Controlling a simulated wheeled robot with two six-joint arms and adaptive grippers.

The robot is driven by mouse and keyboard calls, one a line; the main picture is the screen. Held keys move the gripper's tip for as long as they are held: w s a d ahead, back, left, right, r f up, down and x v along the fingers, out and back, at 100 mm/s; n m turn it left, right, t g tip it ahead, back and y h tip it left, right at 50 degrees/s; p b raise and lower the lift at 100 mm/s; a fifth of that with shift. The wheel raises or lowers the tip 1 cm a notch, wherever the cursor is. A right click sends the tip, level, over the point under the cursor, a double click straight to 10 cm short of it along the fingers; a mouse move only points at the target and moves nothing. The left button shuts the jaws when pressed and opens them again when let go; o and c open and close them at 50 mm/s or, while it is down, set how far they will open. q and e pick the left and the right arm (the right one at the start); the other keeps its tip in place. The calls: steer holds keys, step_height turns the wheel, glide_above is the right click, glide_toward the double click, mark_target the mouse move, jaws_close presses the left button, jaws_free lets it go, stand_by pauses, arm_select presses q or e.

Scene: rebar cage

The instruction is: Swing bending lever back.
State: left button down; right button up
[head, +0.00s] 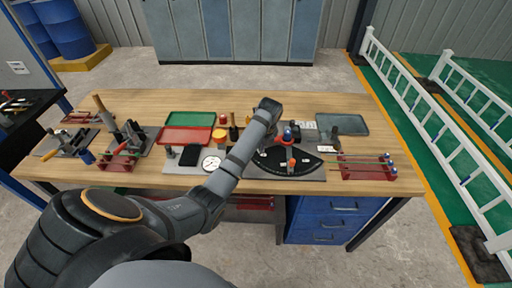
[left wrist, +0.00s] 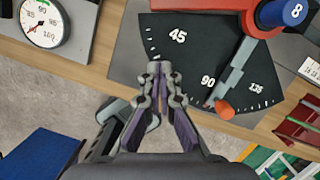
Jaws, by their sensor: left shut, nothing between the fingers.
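The bending lever (left wrist: 232,75) is a grey bar with an orange tip in the left wrist view. It runs out from a red and blue pivot head (left wrist: 275,15) across the black angle plate (left wrist: 185,50), its tip just past the 90 mark, between 90 and 135. In the head view the orange tip of the lever (head: 291,163) points to the front of the bench. My left gripper (left wrist: 160,75) is shut and empty, over the front edge of the plate below the 45 mark, to the left of the lever and apart from it. My right gripper is out of view.
A dial gauge (head: 211,163) lies left of the plate, with red (head: 186,136) and green (head: 191,119) trays behind. A red rack with rods (head: 366,172) stands to the right. A grey tray (head: 342,124) is at the back right. Blue drawers (head: 330,220) are below the bench.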

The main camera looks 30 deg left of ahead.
arm_select(q)
steer(key=x, duration=0.5)
steer(key=shift+a+f+p, duration=0.1)
steer(key=shift+f+p, duration=0.2)
steer(key=shift+p, duration=0.05)
steer(key=w+a, duration=0.2)
steer(key=shift+a+f+p, duration=0.15)
steer(key=shift+a+p, duration=0.15)
steer(key=shift+a, duration=0.05)
steer(key=shift+w+a, duration=0.2)
steer(key=shift+a, duration=0.15)
